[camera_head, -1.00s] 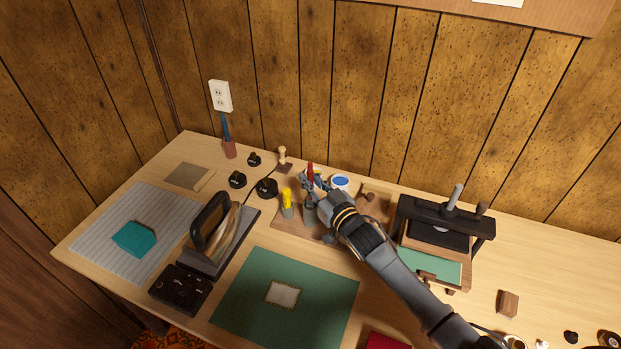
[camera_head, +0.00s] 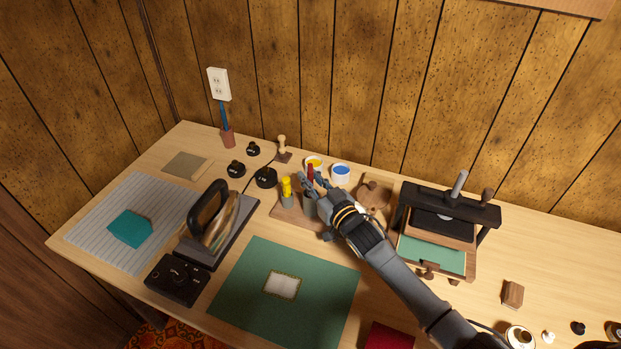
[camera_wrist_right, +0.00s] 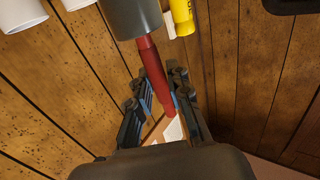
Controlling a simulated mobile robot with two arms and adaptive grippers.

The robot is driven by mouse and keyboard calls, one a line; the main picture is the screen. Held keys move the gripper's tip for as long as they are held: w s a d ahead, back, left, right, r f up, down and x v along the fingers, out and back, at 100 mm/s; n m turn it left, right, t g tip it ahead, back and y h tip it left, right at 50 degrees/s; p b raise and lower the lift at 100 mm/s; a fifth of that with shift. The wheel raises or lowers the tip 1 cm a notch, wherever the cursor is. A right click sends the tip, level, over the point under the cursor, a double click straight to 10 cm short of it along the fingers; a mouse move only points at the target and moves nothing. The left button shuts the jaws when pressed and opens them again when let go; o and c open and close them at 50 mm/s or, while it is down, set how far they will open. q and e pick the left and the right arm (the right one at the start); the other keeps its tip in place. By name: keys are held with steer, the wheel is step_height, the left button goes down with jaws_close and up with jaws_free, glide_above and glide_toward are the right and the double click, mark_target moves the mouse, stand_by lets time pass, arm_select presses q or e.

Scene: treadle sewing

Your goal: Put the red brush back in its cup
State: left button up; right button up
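The red brush (camera_head: 310,171) stands in the grey cup (camera_head: 310,208) on the wooden stand, tilted a little. In the right wrist view the red brush (camera_wrist_right: 157,75) comes out of the grey cup's rim (camera_wrist_right: 136,18). My right gripper (camera_head: 313,182) is at the brush's upper part. In its wrist view, the fingers (camera_wrist_right: 160,92) flank the brush handle and look open, with the brush nearer one finger. How deep the brush sits inside the cup is hidden. My left gripper is not in view.
A yellow brush (camera_head: 286,185) stands in a cup to the left. Yellow (camera_head: 314,161) and blue (camera_head: 341,171) paint pots are behind. The green mat (camera_head: 245,305) in front is mostly clear.

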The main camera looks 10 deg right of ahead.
steer(key=shift+o, duration=1.3)
steer(key=shift+s, duration=0.1)
steer(key=v, duration=1.2)
